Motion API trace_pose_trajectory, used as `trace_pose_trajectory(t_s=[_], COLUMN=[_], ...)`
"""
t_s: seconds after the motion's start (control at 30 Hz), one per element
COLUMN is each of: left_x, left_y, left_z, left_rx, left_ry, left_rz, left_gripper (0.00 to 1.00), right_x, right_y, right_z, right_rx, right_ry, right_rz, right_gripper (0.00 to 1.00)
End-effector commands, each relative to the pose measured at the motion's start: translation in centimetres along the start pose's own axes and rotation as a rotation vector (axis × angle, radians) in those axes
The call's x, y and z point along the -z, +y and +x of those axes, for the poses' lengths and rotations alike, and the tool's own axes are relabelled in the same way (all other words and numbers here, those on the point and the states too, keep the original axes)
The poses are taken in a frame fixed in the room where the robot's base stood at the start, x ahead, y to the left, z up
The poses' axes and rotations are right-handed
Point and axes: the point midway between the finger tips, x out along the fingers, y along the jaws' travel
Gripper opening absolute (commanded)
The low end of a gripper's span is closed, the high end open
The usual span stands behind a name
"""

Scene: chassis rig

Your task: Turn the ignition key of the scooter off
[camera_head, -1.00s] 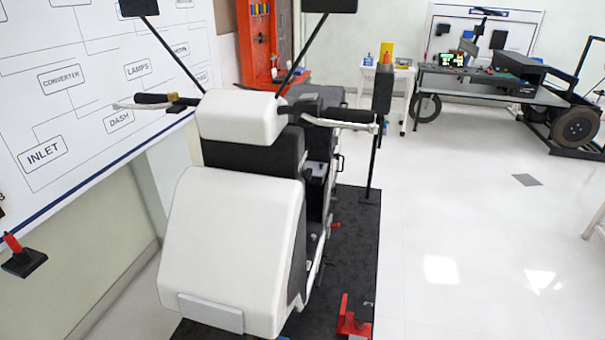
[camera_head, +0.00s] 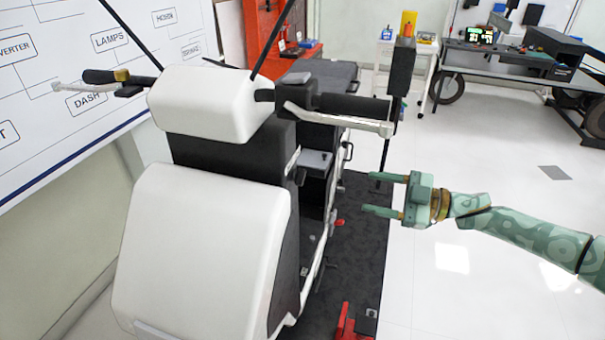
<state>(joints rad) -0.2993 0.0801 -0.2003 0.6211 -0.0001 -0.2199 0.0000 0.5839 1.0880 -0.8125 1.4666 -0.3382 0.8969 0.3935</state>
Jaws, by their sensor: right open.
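The white and black scooter (camera_head: 195,235) stands upright with its front toward me. Its handlebar carries a grip and lever on the right (camera_head: 350,106) and another grip on the left (camera_head: 108,76). I cannot make out the ignition key; it may be the small pale piece on the side of the dark panel (camera_head: 292,160), but I cannot tell. My right gripper (camera_head: 367,193) is green, open and empty. It is to the right of the scooter body, below the right handlebar grip, fingers pointing left and apart from the scooter. My left gripper is not in view.
A dark mat (camera_head: 352,250) lies under the scooter, with a red bracket (camera_head: 345,322) at its front. A dark post rises beside the right handlebar. A wall board (camera_head: 95,60) is at left. A workbench (camera_head: 510,62) stands at back right.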

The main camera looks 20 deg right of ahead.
Motion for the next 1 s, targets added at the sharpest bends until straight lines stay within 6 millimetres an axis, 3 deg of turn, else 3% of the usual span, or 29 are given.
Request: trace_pose_trajectory(t_s=[0.17,0.6,0.8,1.0], left_x=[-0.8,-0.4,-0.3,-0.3], left_y=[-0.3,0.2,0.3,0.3], left_z=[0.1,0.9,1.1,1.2], left_rx=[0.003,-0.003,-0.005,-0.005], left_ry=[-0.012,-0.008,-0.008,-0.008], left_rz=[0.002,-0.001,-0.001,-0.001], left_gripper=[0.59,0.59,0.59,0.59], right_x=[0.1,-0.1,-0.2,-0.2], right_y=[0.1,0.1,0.1,0.1], right_z=[2.6,13.2,15.6,16.1], right_rx=[-0.002,-0.003,-0.004,-0.004], right_ry=[0.004,0.000,-0.002,-0.003], right_rz=[0.003,0.003,0.004,0.003], right_gripper=[0.58,0.58,0.58,0.58])
